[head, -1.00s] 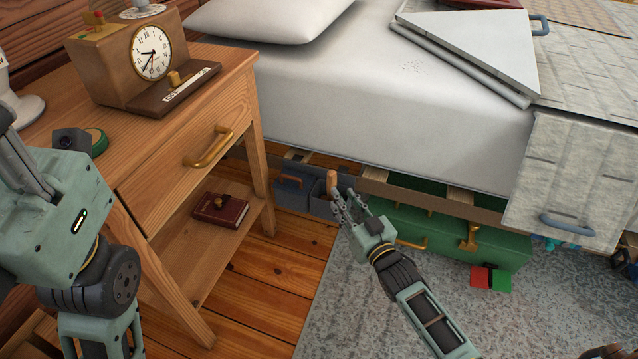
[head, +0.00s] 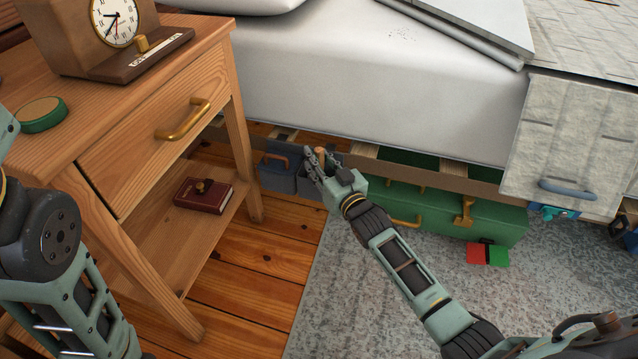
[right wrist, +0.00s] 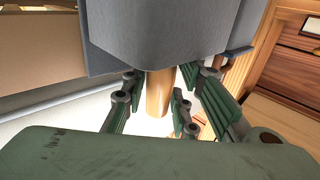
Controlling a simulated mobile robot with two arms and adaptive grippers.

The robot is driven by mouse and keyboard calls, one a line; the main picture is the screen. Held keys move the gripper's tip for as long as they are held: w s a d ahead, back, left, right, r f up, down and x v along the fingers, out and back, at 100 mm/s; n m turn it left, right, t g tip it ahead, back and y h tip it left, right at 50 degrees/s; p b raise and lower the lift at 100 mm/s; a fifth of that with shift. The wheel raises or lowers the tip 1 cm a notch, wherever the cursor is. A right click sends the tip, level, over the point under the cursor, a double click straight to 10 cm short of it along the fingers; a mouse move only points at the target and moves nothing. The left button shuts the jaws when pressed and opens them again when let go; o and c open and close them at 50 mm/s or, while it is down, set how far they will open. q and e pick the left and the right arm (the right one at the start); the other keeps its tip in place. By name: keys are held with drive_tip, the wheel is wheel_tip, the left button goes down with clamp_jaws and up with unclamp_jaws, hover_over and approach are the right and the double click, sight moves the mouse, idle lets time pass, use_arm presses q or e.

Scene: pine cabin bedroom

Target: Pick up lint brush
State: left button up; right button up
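My right gripper (head: 316,162) reaches to the low space under the bed's near edge. Its fingers are apart on either side of an upright wooden handle (head: 320,153), which I take to be the lint brush's. In the right wrist view the handle (right wrist: 159,92) lies between the fingers (right wrist: 155,100), with a gap visible on its left side. The far end of the handle is hidden by a grey block-like shape (right wrist: 160,30); I cannot tell whether this is the brush head or a bin. My left gripper is out of view; only my left arm shows at the left.
Grey bins (head: 276,174) and a green case (head: 440,212) sit under the bed (head: 390,95). The nightstand (head: 150,175) with a clock (head: 114,22) and a red book (head: 203,196) stands at left. A red-and-green block (head: 488,254) lies on the rug.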

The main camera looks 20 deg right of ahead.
drive_tip(key=shift+c, duration=0.7)
clamp_jaws()
drive_tip(key=shift+r, duration=0.1)
